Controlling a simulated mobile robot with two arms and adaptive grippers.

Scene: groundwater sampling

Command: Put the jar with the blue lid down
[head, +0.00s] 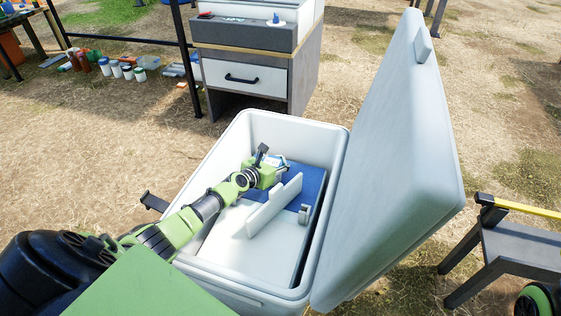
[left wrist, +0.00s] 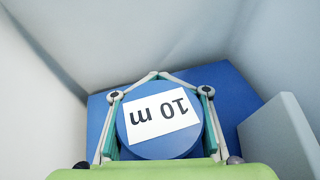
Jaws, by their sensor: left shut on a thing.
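The jar with the blue lid (left wrist: 150,145) shows from above in the left wrist view, with a white "10 m" label on its round lid. My left gripper (left wrist: 160,92) is shut on it, one finger on each side. In the head view the left gripper (head: 278,168) reaches down inside the open white cooler (head: 338,140), at its far end. The jar (head: 279,159) is mostly hidden there behind the gripper. Below it is a blue pad (head: 314,180). I cannot tell whether the jar's base touches the pad. My right gripper is not in view.
A white upright divider (head: 272,207) stands beside the gripper in the cooler, with a small grey piece (head: 304,214) near it. The cooler's lid (head: 390,170) stands open on the right. A drawer cabinet (head: 250,75) is behind. The cooler's near white floor is bare.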

